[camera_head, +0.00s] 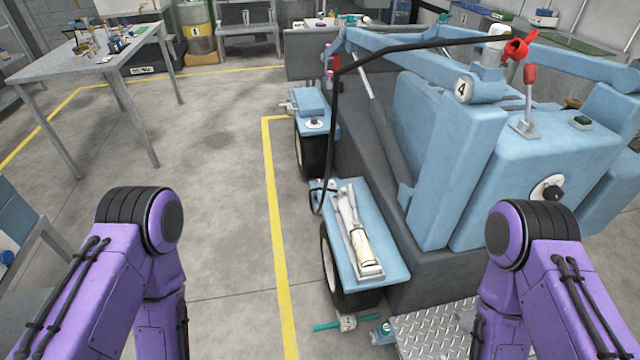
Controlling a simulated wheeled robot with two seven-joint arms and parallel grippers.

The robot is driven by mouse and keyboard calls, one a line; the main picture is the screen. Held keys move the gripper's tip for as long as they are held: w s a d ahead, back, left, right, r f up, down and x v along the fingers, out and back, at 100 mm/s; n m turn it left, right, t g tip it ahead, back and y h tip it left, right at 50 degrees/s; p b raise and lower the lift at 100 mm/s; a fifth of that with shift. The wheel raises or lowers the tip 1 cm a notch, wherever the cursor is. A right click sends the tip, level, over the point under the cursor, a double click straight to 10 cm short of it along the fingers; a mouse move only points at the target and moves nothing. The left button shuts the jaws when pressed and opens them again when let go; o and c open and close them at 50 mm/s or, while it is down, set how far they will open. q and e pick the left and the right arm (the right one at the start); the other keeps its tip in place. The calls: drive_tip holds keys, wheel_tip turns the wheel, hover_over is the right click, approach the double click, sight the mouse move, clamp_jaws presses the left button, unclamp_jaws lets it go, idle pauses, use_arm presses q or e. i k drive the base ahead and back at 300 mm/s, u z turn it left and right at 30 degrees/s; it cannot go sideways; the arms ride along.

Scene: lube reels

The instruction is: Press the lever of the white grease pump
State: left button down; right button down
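A white device with a long lever-like bar and a cream cylinder, apparently the white grease pump (361,242), lies on the blue fender (388,262) above a wheel of the blue machine. A black hose ends near the fender's far end. Another small white cylinder (497,33) stands on top of the machine beside a red fitting (517,47). A red-handled lever (529,75) stands upright on the machine's right part. My two purple arms come in at the lower left and lower right. Both grippers are outside the view.
The blue machine (430,150) fills the right side, with a metal tread plate (435,330) at its front. A teal-handled tool (348,322) lies near the wheel. A grey table (60,68) with small items stands at the far left. The floor between is clear, with yellow lines.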

sight(350, 189)
drive_tip(key=u, duration=0.05)
drive_tip(key=i, duration=1)
drive_tip(key=z, duration=0.7)
